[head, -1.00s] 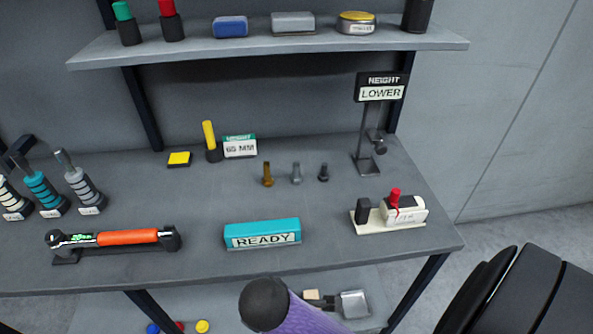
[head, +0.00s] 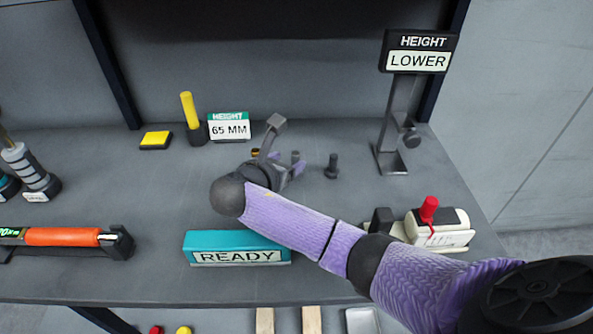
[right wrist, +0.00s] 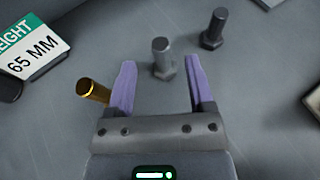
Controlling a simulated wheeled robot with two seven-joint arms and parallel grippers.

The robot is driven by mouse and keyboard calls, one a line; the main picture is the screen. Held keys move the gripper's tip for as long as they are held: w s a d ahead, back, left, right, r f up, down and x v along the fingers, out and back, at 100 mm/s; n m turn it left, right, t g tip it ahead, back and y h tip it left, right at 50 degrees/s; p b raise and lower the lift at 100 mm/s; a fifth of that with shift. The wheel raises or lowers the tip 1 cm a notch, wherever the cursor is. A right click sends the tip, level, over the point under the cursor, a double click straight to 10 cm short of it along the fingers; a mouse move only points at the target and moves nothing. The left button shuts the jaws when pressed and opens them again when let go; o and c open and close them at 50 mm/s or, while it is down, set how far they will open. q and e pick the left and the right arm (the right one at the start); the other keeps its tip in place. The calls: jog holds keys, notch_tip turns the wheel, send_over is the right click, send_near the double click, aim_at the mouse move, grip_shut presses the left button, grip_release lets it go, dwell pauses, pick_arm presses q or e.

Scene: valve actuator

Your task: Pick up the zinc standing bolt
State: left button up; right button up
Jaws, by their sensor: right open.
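The zinc standing bolt (right wrist: 162,58) is grey and stands upright on the bench. In the right wrist view it lies between the fingertips of my open right gripper (right wrist: 159,68), with gaps on both sides. In the head view my right gripper (head: 285,165) reaches over the bench and mostly hides the zinc bolt (head: 295,157). A brass bolt (right wrist: 93,91) is just outside the left finger. A dark bolt (right wrist: 213,28) stands beyond the right finger and also shows in the head view (head: 332,165). My left gripper is not in view.
A teal READY block (head: 237,248) lies at the front. A HEIGHT LOWER stand (head: 397,120) and a white device with a red knob (head: 440,228) stand to the right. A 65 MM sign (head: 229,127) and yellow post (head: 189,112) are behind left. An orange-handled tool (head: 62,237) lies front left.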

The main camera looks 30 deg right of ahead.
aim_at(294, 160)
jog(key=b+x, duration=0.1)
jog(key=x, duration=0.3)
jog(key=shift+s+a+f+b, duration=0.15)
jog(key=shift+f+b, duration=0.15)
jog(key=shift+b, duration=0.1)
jog(key=shift+d, duration=0.3)
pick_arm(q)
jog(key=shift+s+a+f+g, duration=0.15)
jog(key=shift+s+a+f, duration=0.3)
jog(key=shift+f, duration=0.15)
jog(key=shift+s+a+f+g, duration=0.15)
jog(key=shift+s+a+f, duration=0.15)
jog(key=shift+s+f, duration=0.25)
pick_arm(e)
jog(key=shift+r, duration=0.1)
jog(key=c, duration=0.9)
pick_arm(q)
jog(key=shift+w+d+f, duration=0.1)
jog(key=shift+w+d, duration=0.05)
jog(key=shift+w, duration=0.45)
pick_arm(e)
grip_shut()
